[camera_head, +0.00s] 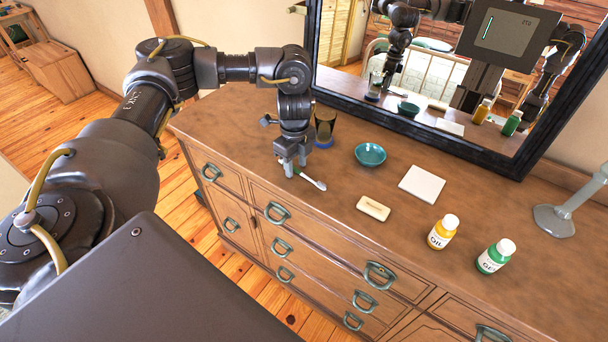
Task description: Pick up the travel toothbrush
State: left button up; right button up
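The travel toothbrush (314,182) lies on the dresser top, its pale head pointing right and toward the front edge. A bit of green shows on its handle. My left gripper (295,167) points down over the handle end. Its two fingers stand apart, with the handle running between or just under them. The fingers hide part of the handle, and I cannot tell whether they touch it. The brush appears to rest on the wood. My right gripper is not directly in view.
A teal bowl (370,154), white tile (421,185), soap bar (373,208), yellow bottle (441,233) and green bottle (495,257) stand to the right. A framed mirror (440,75) rises behind. The dresser (300,220) front edge is near.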

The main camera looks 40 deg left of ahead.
pick_arm(q)
grip_shut()
jog(key=shift+r, duration=0.15)
jog(key=shift+r, duration=0.55)
jog(key=s+a+r, duration=0.2)
jog(key=s+r, duration=1)
jog(key=s, duration=0.2)
jog(key=w+d+r+n, duration=0.2)
jog(key=w+d+n, duration=0.3)
jog(key=d+n, duration=0.2)
jog(key=w+d+r+n, duration=0.2)
jog(key=w+d+n, duration=0.3)
jog(key=d+n, duration=0.3)
jog(key=shift+d, duration=0.85)
